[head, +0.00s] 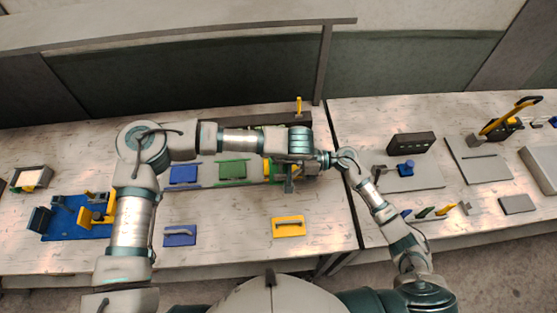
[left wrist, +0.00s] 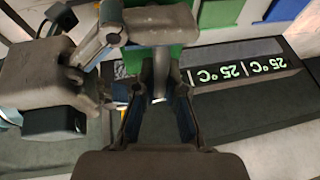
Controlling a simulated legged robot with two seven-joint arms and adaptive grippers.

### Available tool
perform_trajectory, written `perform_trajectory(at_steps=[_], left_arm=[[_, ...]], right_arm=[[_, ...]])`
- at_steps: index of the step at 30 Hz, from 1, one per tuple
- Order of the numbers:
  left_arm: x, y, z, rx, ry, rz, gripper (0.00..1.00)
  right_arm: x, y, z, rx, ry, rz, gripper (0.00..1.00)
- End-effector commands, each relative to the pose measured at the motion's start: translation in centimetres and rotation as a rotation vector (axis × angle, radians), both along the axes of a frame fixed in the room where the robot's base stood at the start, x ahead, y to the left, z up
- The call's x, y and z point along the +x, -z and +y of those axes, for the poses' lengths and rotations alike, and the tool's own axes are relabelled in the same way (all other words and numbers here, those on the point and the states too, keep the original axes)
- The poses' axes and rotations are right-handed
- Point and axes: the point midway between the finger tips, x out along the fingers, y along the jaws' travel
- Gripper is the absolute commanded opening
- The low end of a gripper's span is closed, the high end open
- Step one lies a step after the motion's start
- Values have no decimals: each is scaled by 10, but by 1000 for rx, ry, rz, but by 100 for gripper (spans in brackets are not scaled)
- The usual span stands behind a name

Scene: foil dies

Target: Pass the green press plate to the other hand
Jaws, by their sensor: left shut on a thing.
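My left gripper (left wrist: 160,120) is shut on the green press plate (left wrist: 138,62); the left wrist view shows the plate's green face beyond the fingers. In the head view my left gripper (head: 289,186) points down over the right end of the plate row, and my arm hides most of the held plate. My right gripper (left wrist: 85,75) is close beside the plate at the left of the left wrist view. I cannot tell whether it touches the plate or how far its fingers are apart. In the head view it (head: 335,160) is largely hidden against my left wrist.
A blue plate (head: 185,175) and another green plate (head: 232,170) lie in the row. A blue plate (head: 180,236) and a yellow plate (head: 288,227) lie in front. A blue fixture (head: 70,222) stands left. A lever press (head: 510,118) stands at the right.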

Motion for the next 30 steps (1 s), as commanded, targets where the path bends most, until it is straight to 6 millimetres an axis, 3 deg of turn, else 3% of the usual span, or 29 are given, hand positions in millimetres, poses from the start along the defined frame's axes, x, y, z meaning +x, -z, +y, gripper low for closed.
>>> perform_trajectory(at_steps=[1, 4, 6, 8, 20, 30], left_arm=[[0, -1, 0, -2, 1, 0, 0], [-1, -1, 0, -3, 1, 0, 0], [-1, -1, 0, -3, 1, 0, 25], [-1, -1, 0, -3, 1, 0, 40], [-3, -7, -1, -2, 1, -1, 40], [-28, -66, -13, -2, 2, -1, 40]], right_arm=[[1, 0, 0, 0, 2, -1, 52], [1, 0, 1, -1, 2, -1, 28], [1, -2, 1, 2, 3, -3, 27], [1, -2, 1, 2, 3, -3, 27], [1, -2, 0, 2, 2, -2, 27], [1, -2, 0, 2, 2, -3, 27]])
